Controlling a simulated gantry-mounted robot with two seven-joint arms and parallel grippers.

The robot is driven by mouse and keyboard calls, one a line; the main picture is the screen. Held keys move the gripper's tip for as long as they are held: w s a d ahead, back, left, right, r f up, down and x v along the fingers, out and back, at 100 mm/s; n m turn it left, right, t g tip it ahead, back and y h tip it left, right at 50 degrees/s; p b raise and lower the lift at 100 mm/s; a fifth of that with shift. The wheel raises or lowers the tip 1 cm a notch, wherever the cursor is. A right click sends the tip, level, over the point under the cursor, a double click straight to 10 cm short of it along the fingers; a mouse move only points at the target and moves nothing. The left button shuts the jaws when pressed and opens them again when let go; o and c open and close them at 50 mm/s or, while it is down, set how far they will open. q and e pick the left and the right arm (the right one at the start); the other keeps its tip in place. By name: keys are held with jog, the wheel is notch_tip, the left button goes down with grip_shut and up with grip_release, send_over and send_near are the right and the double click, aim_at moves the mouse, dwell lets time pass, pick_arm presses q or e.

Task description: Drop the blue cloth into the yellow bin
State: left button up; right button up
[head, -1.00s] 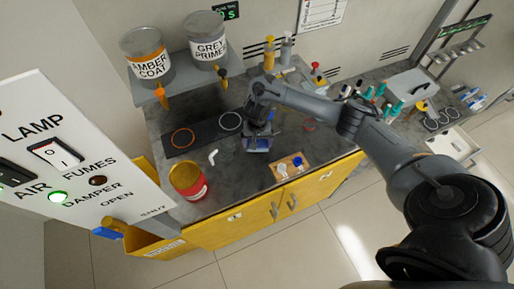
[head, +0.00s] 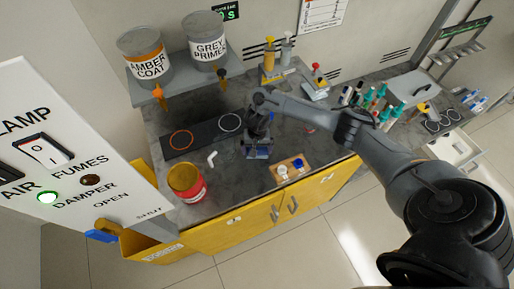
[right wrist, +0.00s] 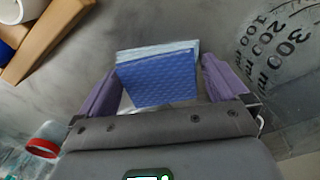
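The blue cloth (right wrist: 158,80) is a quilted blue square on top of a paler layer, seen in the right wrist view. My right gripper (right wrist: 160,85) has its two purple fingers spread, one on each side of the cloth; I cannot tell whether they touch it. In the head view my right gripper (head: 257,146) points down over the middle of the bench and mostly hides the cloth. The yellow bin (head: 146,246) is at the bench's left end, low beside the control panel, partly hidden by it. My left gripper is not in view.
A red can with a yellow top (head: 187,184) stands on the bench (head: 225,180) between cloth and bin. A white bent piece (head: 212,159) and a wooden block with small cups (head: 290,169) lie nearby. The control panel (head: 70,165) overhangs the left. A shelf (head: 180,80) holds two cans.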

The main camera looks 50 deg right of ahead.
jog(key=shift+r, duration=0.35)
pick_arm(q)
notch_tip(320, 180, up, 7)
jog(key=p, duration=0.6)
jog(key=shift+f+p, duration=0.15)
jog(key=shift+p, duration=0.2)
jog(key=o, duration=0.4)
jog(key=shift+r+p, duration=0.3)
jog(key=shift+p, duration=0.05)
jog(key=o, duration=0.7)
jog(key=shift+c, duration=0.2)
pick_arm(e)
notch_tip(320, 180, up, 12)
jog(key=shift+f, duration=0.2)
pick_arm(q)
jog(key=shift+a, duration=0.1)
